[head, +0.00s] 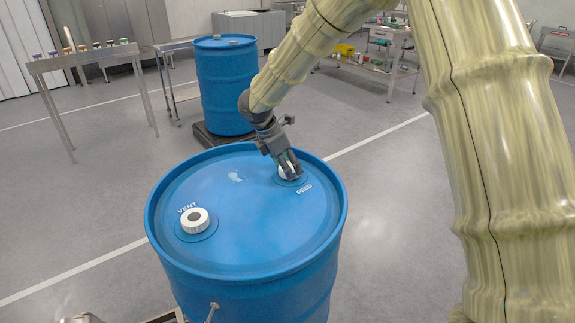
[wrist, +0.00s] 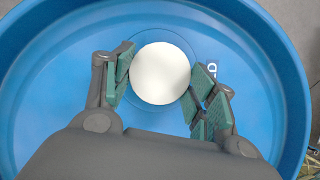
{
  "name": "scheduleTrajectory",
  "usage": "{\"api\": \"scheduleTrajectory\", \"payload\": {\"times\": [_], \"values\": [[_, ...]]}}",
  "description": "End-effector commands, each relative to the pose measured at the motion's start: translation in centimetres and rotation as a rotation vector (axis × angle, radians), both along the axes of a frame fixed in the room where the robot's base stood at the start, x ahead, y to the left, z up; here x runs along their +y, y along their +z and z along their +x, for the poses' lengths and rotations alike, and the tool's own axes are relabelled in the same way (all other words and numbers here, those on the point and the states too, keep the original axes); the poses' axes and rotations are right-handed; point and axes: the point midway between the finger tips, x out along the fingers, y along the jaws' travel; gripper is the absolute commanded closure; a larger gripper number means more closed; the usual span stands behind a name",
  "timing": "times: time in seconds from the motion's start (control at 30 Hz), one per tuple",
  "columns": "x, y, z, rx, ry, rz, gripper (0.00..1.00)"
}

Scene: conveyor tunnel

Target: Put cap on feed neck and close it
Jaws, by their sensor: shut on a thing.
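A blue drum (head: 250,235) stands in front of me with two openings on its lid, labelled VENT and FEED. My gripper (head: 288,168) is over the FEED opening at the far right of the lid. It is shut on a round white cap (wrist: 160,73), with a green pad on each side. The cap sits over the feed neck, inside a ring marked on the lid; the neck itself is hidden under it. Whether the cap is seated on the thread cannot be told. Part of the cap also shows in the head view (head: 287,174), between the fingers.
A raised rim (head: 160,190) rings the lid. A second blue drum (head: 226,85) stands behind. A narrow metal table (head: 85,57) with small items is at left. The floor right of the drum is clear.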

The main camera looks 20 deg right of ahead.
Motion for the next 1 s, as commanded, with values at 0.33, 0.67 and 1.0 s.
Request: {"api": "scheduleTrajectory", "payload": {"times": [0.33,0.67,1.0], "values": [[0.02,0.04,0.32,0.000,-0.352,-0.001,0.55],[0.00,0.04,0.34,0.000,-0.378,0.000,0.55],[-0.16,0.04,0.63,0.002,-0.759,-0.002,0.55]]}}
